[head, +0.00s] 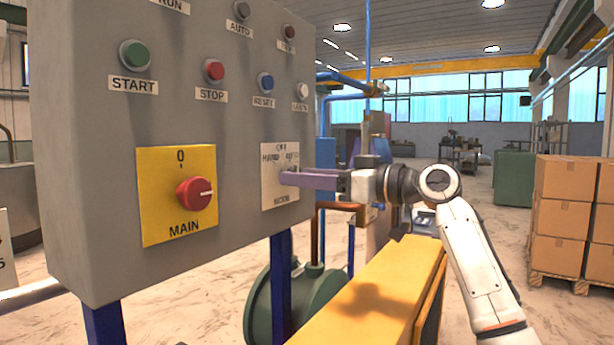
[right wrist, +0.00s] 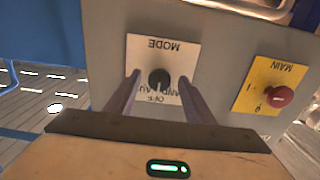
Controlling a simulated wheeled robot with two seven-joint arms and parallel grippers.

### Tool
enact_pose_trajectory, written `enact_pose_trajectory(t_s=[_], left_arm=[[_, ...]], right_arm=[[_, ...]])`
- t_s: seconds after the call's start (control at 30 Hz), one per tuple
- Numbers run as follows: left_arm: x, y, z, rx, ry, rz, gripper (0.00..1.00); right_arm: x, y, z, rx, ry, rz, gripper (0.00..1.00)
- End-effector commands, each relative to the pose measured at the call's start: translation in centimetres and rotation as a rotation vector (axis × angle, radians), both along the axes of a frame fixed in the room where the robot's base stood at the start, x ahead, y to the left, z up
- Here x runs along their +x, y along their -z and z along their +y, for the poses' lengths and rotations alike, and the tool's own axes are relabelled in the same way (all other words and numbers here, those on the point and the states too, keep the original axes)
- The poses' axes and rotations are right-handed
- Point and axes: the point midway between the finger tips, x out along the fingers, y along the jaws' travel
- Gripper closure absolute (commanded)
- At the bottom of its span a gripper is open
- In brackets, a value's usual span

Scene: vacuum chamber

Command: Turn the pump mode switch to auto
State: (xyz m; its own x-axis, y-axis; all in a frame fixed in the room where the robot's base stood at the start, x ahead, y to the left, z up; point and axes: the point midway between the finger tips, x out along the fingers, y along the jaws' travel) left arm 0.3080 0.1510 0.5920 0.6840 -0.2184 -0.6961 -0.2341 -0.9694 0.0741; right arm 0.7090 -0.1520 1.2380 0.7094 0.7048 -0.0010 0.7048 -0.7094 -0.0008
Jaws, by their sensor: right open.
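The mode switch is a small black knob (right wrist: 158,78) on a pale plate (right wrist: 140,52) marked MODE, with OFF, HAND and AUTO lettering. The right wrist view shows it upside down. In the head view the plate (head: 280,192) is at the panel's lower right, and the fingers hide the knob. My right gripper (head: 290,178) reaches the plate from the right. Its open fingers stand on either side of the knob in the right wrist view (right wrist: 160,80), with gaps visible. The knob's pointer is too small to read surely. My left gripper is out of view.
The grey panel (head: 110,110) also carries a red MAIN knob (head: 194,193) on a yellow plate, left of the mode plate. START (head: 135,55), STOP (head: 214,71) and other buttons sit above. A yellow bench-like block (head: 375,295) lies below my right arm.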

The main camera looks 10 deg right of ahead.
Motion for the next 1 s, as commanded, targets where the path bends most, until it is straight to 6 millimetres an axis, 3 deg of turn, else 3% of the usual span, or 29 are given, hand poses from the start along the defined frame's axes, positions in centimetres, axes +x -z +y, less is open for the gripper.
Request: enact_pose_trajectory(t_s=[0.2, 0.43, 0.67, 1.0], left_arm=[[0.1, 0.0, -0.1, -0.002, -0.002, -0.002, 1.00], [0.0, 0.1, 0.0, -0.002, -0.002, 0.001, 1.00], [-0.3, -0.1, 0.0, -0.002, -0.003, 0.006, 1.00], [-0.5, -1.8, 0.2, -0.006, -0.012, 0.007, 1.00]], right_arm=[[0.0, 0.0, 0.0, -0.001, 0.000, -0.001, 0.54], [0.0, 0.0, 0.0, -0.001, 0.000, -0.001, 0.93], [0.0, -0.1, 0.0, 0.011, -0.001, 0.011, 0.93], [0.0, -0.4, 0.1, 0.136, -0.001, 0.137, 0.93]])
